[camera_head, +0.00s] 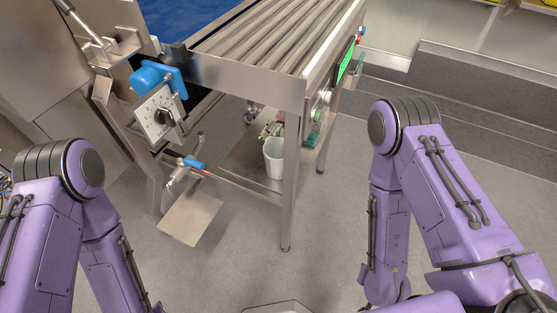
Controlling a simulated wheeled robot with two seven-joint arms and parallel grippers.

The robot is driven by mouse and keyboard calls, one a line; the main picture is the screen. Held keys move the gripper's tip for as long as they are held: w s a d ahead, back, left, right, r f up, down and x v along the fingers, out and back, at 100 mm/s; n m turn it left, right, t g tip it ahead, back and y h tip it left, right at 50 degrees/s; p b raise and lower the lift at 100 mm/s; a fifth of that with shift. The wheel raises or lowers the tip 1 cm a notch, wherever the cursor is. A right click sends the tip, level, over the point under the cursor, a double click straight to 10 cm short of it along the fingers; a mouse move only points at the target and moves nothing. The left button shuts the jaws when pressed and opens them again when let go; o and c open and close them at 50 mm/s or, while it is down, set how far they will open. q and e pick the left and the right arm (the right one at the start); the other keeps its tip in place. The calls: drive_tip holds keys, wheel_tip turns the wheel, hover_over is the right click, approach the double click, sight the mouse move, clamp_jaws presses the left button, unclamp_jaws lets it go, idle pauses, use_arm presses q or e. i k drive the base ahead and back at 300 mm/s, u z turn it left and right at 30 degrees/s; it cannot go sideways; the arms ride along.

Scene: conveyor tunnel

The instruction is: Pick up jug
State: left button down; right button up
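A white jug-like container (274,158) stands upright on the low metal shelf under the roller conveyor, near the shelf's right end. Its handle cannot be made out. My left arm comes in at the lower left and my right arm at the right, both purple and bent downward. Neither gripper shows; both are outside the picture, and nothing of mine touches the container.
The steel conveyor frame (245,76) with rollers stands above the shelf (236,157), and a front leg (289,190) rises just right of the container. A blue-handled valve (193,163) juts out at left. The floor in front is clear.

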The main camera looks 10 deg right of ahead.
sight(273, 147)
drive_tip(key=k, duration=1.65)
drive_tip(key=z, duration=0.55)
drive_tip(key=i, duration=1.85)
drive_tip(key=u, duration=1.1)
